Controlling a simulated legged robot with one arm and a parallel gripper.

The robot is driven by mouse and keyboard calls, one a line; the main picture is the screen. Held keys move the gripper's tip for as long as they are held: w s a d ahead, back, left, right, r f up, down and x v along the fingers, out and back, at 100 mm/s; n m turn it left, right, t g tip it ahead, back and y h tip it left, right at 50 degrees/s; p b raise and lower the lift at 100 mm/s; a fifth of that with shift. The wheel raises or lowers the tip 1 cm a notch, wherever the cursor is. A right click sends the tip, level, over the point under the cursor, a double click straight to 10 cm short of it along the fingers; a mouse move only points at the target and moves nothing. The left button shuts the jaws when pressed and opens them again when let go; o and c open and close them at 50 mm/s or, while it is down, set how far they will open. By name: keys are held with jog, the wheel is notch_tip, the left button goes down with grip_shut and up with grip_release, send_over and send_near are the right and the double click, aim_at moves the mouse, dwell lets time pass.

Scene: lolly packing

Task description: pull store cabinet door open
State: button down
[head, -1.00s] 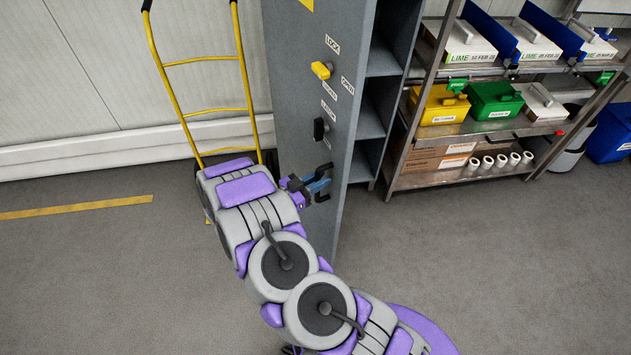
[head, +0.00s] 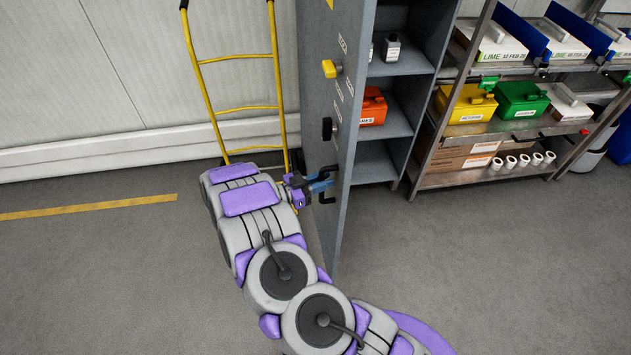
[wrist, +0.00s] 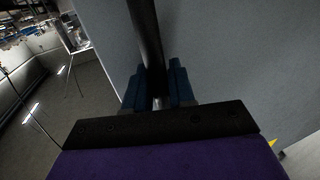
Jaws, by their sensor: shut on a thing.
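The grey store cabinet door (head: 328,120) stands swung out from the cabinet (head: 406,75), seen nearly edge-on in the head view. Its black handle (head: 326,171) is low on the door face. My gripper (head: 320,186) is at this handle, with its blue fingers around it. In the wrist view the dark handle bar (wrist: 148,45) runs between the blue fingers (wrist: 158,90), and the door face fills the right side. A yellow knob (head: 329,68) and a black knob (head: 327,129) sit above the handle. Inside, shelves hold an orange box (head: 372,107) and a grey bottle (head: 391,47).
A yellow hand truck (head: 238,90) stands against the wall left of the door, close behind my arm. A metal rack (head: 480,170) with yellow and green boxes stands right of the cabinet. The floor in front is clear.

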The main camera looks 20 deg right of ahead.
jog(key=shift+a, duration=0.4)
jog(key=c, duration=1.4)
grip_release()
jog(key=shift+w+a, duration=0.1)
jog(key=shift+a, duration=0.25)
jog(key=o, duration=0.3)
jog(key=shift+a, duration=0.45)
jog(key=shift+d, duration=0.95)
jog(key=s+a+p, duration=0.1)
jog(key=s+a, duration=0.1)
jog(key=a, duration=1.5)
jog(key=shift+s+a+p, duration=0.2)
jog(key=shift+a+p, duration=0.05)
jog(key=shift+p, duration=0.15)
jog(key=shift+d, duration=0.25)
